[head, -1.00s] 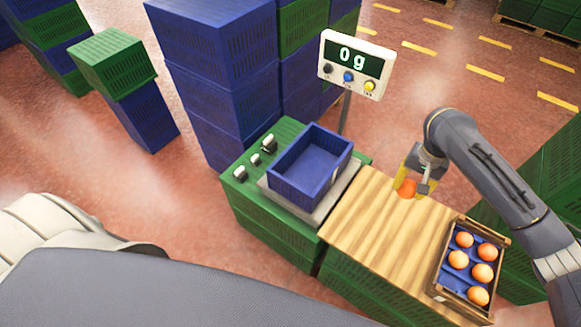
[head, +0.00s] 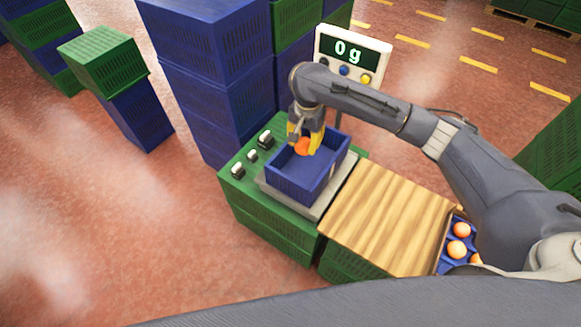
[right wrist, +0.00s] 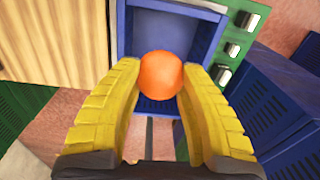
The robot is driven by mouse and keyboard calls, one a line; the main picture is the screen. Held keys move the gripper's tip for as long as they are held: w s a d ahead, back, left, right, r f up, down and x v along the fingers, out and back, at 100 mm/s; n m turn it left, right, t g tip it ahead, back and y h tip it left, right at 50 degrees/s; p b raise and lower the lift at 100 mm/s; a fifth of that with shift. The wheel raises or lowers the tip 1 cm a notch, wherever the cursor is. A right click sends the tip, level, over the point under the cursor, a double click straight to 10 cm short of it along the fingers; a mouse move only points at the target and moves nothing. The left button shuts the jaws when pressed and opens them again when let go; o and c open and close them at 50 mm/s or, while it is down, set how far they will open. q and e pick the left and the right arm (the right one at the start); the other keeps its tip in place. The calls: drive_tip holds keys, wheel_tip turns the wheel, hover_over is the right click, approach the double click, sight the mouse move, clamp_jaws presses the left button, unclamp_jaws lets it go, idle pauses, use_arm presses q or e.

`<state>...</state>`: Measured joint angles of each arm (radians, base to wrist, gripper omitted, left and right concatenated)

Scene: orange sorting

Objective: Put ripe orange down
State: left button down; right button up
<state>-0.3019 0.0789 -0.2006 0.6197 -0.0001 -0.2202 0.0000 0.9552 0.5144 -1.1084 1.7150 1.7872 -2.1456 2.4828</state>
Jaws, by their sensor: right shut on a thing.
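A ripe orange (head: 303,146) is held between the yellow fingers of my right gripper (head: 305,143), over the blue crate (head: 293,187). In the right wrist view the orange (right wrist: 161,75) sits between both fingertips, with the blue crate (right wrist: 170,22) behind it. The crate stands on the scale plate (head: 310,209) on top of green crates. The scale display (head: 350,52) reads 0 g. I cannot tell the exact gap between orange and crate. The left gripper does not show.
A wooden board (head: 385,215) lies right of the scale. A box with several oranges (head: 458,230) is partly hidden behind my right arm. Small weights (head: 252,155) stand left of the crate. Tall stacks of blue crates (head: 205,85) rise behind.

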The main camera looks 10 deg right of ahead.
drive_tip(key=shift+w+a+f, duration=0.1)
drive_tip(key=shift+a+f, duration=0.05)
drive_tip(key=shift+a, duration=0.15)
drive_tip(key=f, duration=1.9)
drive_tip(key=shift+a+f, duration=0.2)
drive_tip(key=shift+f, duration=0.15)
drive_tip(key=o, duration=1.1)
drive_tip(key=shift+f, duration=0.15)
drive_tip(key=shift+o, duration=0.2)
wheel_tip(320, 180, up, 12)
drive_tip(key=shift+d, duration=0.1)
idle(1.5)
